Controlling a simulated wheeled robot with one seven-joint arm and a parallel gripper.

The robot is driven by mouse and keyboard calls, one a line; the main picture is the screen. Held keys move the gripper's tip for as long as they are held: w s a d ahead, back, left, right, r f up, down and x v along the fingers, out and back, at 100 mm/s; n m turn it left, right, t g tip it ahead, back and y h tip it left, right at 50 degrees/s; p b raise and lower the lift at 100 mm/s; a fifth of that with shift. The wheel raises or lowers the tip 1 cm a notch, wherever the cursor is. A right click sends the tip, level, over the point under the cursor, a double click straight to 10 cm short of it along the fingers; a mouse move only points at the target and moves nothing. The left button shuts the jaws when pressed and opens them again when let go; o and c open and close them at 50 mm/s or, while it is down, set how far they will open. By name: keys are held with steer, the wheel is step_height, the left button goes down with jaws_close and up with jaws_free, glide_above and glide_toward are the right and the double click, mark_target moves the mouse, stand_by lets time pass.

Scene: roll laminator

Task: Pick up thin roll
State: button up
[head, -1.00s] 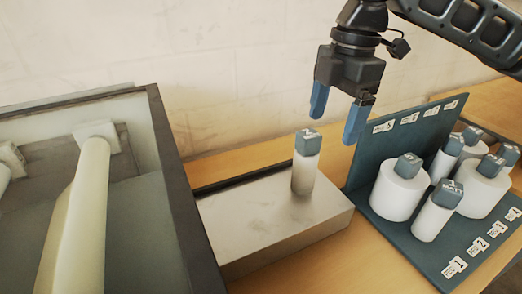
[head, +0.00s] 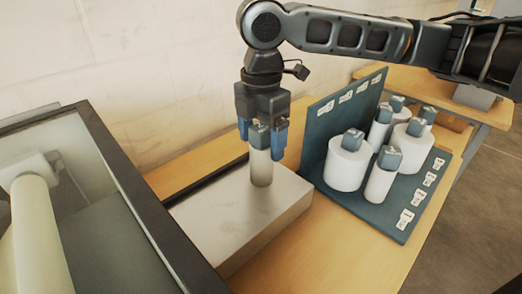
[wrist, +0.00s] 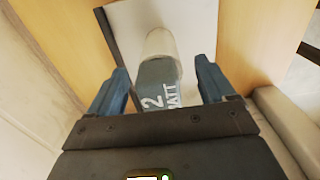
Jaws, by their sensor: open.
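A thin roll (head: 260,168) with a white body and a grey-blue square cap stands upright on the light metal block. My gripper (head: 261,143) points down over it, open, with one blue finger on each side of the cap. In the wrist view the roll (wrist: 159,44) lies between the open fingers (wrist: 160,90), its cap marked with a 2 and partly readable letters. Gaps show between the cap and both fingers there. Another thin roll (head: 381,182) stands on the blue rack to the right.
The metal block (head: 236,226) sits on the wooden table (head: 335,240). The blue rack (head: 322,131) at right holds several thick and thin white rolls, with numbered labels. A dark-framed machine (head: 118,178) with a large roller (head: 38,235) stands close at left.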

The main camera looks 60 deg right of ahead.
steer(key=shift+f, duration=0.1)
steer(key=shift+c, duration=0.2)
steer(key=c, duration=1.1)
